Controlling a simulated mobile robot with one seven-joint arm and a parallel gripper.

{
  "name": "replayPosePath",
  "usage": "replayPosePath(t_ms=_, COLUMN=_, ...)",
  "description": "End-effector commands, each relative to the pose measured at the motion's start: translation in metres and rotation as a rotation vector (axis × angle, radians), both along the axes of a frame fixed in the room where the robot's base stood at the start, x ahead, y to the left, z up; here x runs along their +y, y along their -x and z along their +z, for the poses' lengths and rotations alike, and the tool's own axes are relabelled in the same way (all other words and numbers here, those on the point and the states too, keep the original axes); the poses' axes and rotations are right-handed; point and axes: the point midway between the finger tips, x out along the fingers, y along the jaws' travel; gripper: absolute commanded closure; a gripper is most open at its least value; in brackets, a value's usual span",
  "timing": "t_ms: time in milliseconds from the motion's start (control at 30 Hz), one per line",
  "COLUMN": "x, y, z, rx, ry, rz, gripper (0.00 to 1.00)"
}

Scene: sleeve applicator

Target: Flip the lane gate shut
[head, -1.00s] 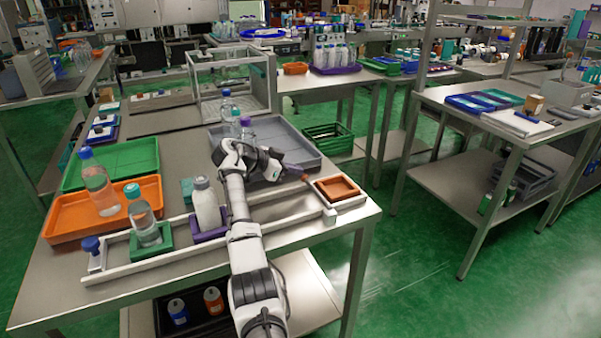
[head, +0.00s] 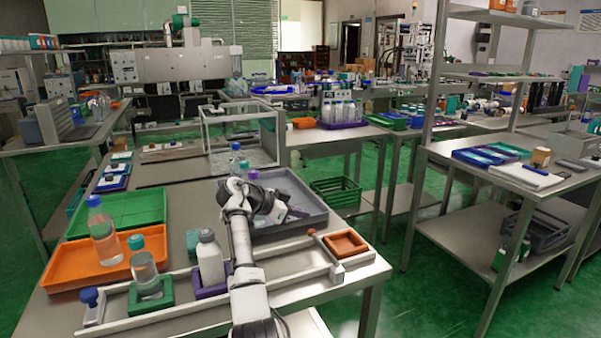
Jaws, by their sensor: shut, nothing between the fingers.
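The lane is a long pair of pale rails (head: 205,297) along the front of the near bench. At its right end a white block (head: 337,271) carries the lane gate (head: 325,250), a thin arm with a reddish knob. The gate slants back and left from the block, off the line of the rails. My gripper (head: 281,212) is shut and empty, above the grey tray and left of the knob, apparently apart from it. Its fingertips are small and partly hidden by my wrist. A white bottle (head: 210,260) in a purple holder and a clear teal-capped bottle (head: 145,268) in a green holder stand in the lane.
A small orange-brown tray (head: 346,243) sits just right of the gate. A grey tray (head: 313,220) lies behind the lane. An orange tray (head: 75,268) and a green tray (head: 140,206) are at left. A blue knob (head: 89,297) stands at the lane's left end.

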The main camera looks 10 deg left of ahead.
Motion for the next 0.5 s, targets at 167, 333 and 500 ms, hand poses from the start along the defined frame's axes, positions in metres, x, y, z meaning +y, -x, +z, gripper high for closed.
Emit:
replayPosePath(t_ms=167, x=-0.001, y=0.0, z=0.049, rx=-0.01, ry=-0.002, rz=0.0, gripper=1.0)
replayPosePath(t_ms=333, x=-0.001, y=0.0, z=0.094, rx=-0.013, ry=-0.001, rz=-0.002, gripper=1.0)
replayPosePath(t_ms=500, x=-0.001, y=0.0, z=0.131, rx=-0.013, ry=0.0, rz=-0.002, gripper=1.0)
